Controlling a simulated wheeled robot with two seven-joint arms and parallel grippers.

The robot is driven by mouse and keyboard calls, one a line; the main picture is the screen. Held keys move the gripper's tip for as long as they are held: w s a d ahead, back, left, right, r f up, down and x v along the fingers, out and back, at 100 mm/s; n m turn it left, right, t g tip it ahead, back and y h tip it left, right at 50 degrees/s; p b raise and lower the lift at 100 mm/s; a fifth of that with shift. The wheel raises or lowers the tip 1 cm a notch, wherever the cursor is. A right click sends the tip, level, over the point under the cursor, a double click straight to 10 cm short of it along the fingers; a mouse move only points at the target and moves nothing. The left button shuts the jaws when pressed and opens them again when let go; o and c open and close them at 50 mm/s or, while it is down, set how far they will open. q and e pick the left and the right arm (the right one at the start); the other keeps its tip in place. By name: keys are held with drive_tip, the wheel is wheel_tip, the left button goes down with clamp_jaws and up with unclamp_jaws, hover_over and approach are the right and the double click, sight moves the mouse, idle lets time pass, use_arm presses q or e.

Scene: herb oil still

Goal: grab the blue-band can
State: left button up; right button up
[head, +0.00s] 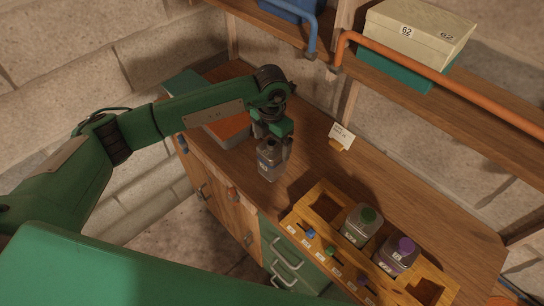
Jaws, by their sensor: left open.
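A small grey metal can (268,167) with a dark bluish band stands on the wooden bench, near its front edge. My left gripper (273,148) points down over the can from above. Its jaws are open, with the fingers at the can's upper part. The gripper hides the can's top, and I cannot tell whether the fingers touch it. Two more grey cans stand in a wooden rack at the lower right: a green-capped can (362,224) and a purple-capped can (397,254). My right gripper is not in view.
The wooden rack (321,192) has empty compartments and several small coloured tabs along its front. A small white card (342,136) stands behind. An orange pipe (430,65) and a shelf with a box (420,33) overhang the back.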

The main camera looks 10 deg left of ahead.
sight(272, 152)
use_arm(q)
drive_tip(key=shift+f+p, duration=0.6)
drive_tip(key=shift+f, duration=0.05)
wheel_tip(272, 152, down, 3)
drive_tip(key=shift+f+p, duration=0.1)
drive_tip(key=shift+p, duration=0.75)
drive_tip(key=shift+f, duration=0.45)
drive_tip(key=shift+c, duration=0.4)
drive_tip(key=shift+w+r, duration=0.1)
drive_tip(key=c, duration=1.4)
